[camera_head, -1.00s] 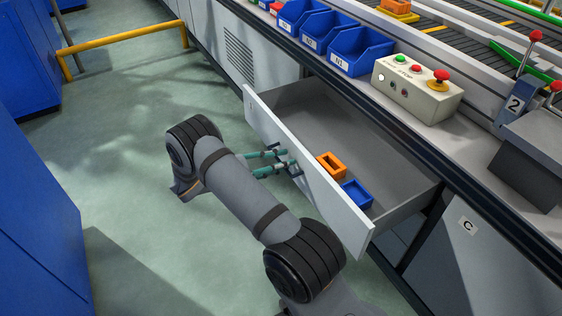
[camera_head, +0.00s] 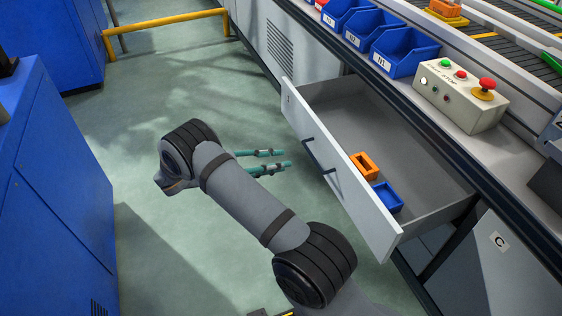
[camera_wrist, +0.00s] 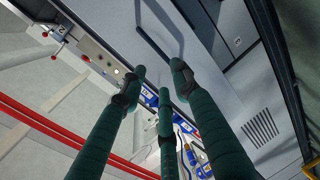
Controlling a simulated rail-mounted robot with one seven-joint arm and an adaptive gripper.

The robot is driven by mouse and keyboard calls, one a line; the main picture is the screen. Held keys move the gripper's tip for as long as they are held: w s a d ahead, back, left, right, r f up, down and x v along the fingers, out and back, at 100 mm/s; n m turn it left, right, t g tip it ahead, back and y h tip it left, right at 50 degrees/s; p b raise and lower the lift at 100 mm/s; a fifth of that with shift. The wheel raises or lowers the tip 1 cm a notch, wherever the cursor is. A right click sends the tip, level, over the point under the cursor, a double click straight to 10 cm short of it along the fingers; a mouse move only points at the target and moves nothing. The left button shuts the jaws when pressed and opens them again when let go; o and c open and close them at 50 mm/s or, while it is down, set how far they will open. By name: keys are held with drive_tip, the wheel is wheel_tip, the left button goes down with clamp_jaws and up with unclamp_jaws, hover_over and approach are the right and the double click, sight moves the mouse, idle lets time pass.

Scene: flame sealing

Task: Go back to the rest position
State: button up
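My gripper (camera_head: 285,159) has teal fingers and is in the head view, left of the open drawer. The fingers are spread and empty, with a gap between them and the drawer's dark handle (camera_head: 322,166). The wrist view also shows the gripper (camera_wrist: 159,77), with three teal fingers apart and nothing between them. The drawer's light front (camera_head: 345,187) stands pulled out from the bench. An orange box (camera_head: 364,166) and a blue box (camera_head: 387,197) lie inside it, near the front panel.
Several blue bins (camera_head: 405,56) and a control box (camera_head: 460,95) with coloured buttons sit on the bench above the drawer. A blue cabinet (camera_head: 55,190) stands on the left. A yellow rail (camera_head: 165,24) is at the back. The green floor between is clear.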

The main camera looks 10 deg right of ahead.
sight(313, 158)
drive_tip(key=x, duration=1.2)
drive_tip(key=shift+d, duration=0.2)
drive_tip(key=shift+s+a+f, duration=0.1)
